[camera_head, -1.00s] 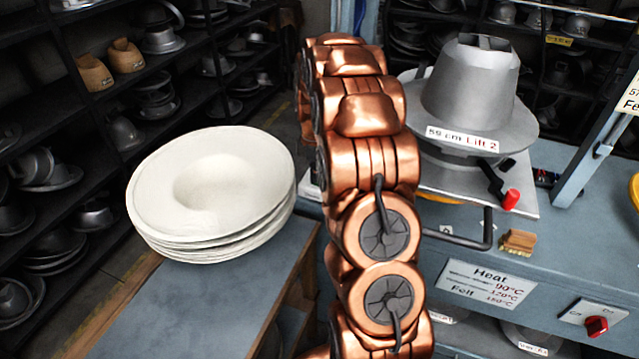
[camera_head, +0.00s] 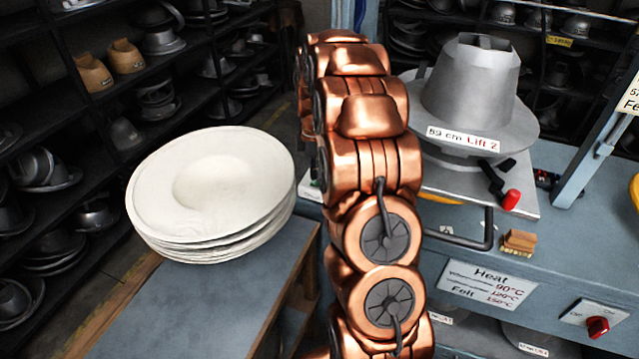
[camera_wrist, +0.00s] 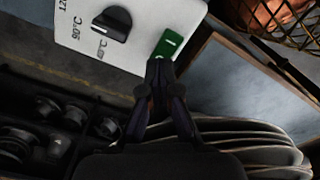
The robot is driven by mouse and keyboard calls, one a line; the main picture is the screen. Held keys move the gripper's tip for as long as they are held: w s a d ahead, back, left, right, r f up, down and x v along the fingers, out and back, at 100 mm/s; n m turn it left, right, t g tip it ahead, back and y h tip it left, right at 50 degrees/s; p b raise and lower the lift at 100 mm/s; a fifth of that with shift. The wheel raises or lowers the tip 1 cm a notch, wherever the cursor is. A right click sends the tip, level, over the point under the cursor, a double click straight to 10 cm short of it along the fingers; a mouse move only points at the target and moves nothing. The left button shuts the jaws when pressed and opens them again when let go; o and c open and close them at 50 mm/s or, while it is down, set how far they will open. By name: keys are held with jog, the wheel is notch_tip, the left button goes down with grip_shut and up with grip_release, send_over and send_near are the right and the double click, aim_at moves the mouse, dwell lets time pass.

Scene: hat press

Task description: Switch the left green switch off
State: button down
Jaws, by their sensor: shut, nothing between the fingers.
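A green rocker switch (camera_wrist: 168,43) with white marks sits on a pale control panel (camera_wrist: 143,20) in the wrist view. My gripper (camera_wrist: 158,66) is shut and empty, its fingertips at the lower end of the green switch. They overlap its lower edge in the picture; I cannot tell whether they touch it. Only one green switch shows, and the fingers may hide part of it. The head view shows neither the green switch nor my gripper; my copper arm fills its middle.
A black temperature knob (camera_wrist: 112,23) is left of the switch. Stacked pale felt hats (camera_head: 212,190) lie on a grey table (camera_head: 190,300). A metal hat press (camera_head: 470,95) stands right, with a red switch (camera_head: 597,326) below. A wire basket (camera_wrist: 270,22) is upper right.

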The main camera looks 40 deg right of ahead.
aim_at(314, 184)
jog(key=shift+r, duration=2.55)
jog(key=shift+s+a+r, duration=0.1)
jog(key=shift+a+r, duration=0.1)
jog(key=shift+a, duration=0.05)
jog(key=s+a+r+m+p, duration=0.4)
jog(key=s+a+r, duration=0.4)
jog(key=a, duration=0.4)
jog(key=s+a+r+m+p, duration=0.2)
jog(key=s+a, duration=0.2)
jog(key=s, duration=0.5)
jog(key=s+a+r+m+g+p, duration=0.1)
jog(key=s+a+r+m+p, duration=0.1)
jog(key=s+a, duration=0.3)
jog(key=s+a+r+m+p, duration=0.3)
jog(key=s+a+r+m, duration=0.1)
jog(key=s, duration=0.8)
jog(key=shift+s+a+g, duration=0.35)
jog(key=shift+s+g, duration=0.05)
jog(key=shift+r, duration=0.1)
